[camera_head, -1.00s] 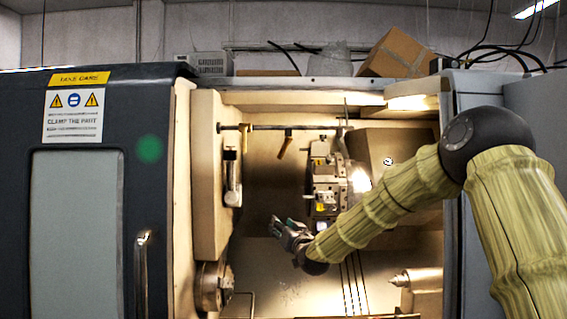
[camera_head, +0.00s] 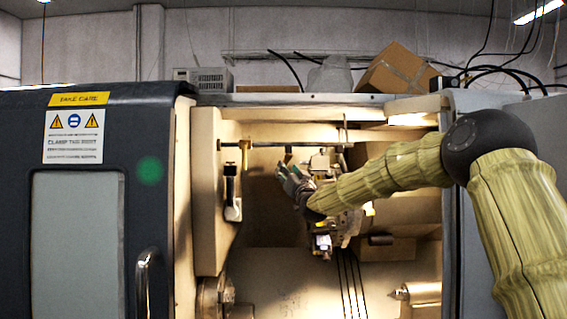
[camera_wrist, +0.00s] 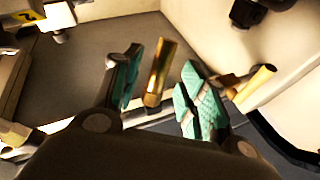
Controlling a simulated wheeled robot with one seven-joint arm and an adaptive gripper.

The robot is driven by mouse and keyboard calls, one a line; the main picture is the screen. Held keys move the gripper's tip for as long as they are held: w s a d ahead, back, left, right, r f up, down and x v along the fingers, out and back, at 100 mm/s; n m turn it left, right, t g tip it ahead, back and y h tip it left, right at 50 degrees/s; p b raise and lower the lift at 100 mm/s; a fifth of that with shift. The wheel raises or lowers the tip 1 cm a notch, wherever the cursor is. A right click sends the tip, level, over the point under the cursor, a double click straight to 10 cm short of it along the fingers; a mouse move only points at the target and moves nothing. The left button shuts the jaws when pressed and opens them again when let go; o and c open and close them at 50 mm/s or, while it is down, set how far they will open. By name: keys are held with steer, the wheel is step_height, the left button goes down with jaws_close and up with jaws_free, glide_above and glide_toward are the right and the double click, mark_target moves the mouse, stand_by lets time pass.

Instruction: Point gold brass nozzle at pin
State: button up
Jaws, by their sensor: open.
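My gripper (camera_head: 284,176) is open inside the machine, just below the rail that carries the nozzles. In the wrist view, a gold brass nozzle (camera_wrist: 162,70) stands between the open fingers (camera_wrist: 162,88), with a gap to the teal pads on both sides. A second brass nozzle (camera_wrist: 257,86) is to the right, outside the fingers. In the head view, one nozzle (camera_head: 245,158) hangs at the rail's left part and another (camera_head: 288,156) is just above my fingertips. I cannot tell for sure which part is the pin.
The horizontal rail (camera_head: 310,144) runs across the upper opening. The tool turret (camera_head: 322,240) sits behind and below my wrist. The chuck (camera_head: 214,296) is at lower left and a pointed tailstock (camera_head: 418,292) at lower right. The left wall carries a dark-handled fitting (camera_head: 231,190).

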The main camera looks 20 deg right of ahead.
steer(key=shift+p+x, duration=0.95)
steer(key=shift+x, duration=1.2)
jaws_close()
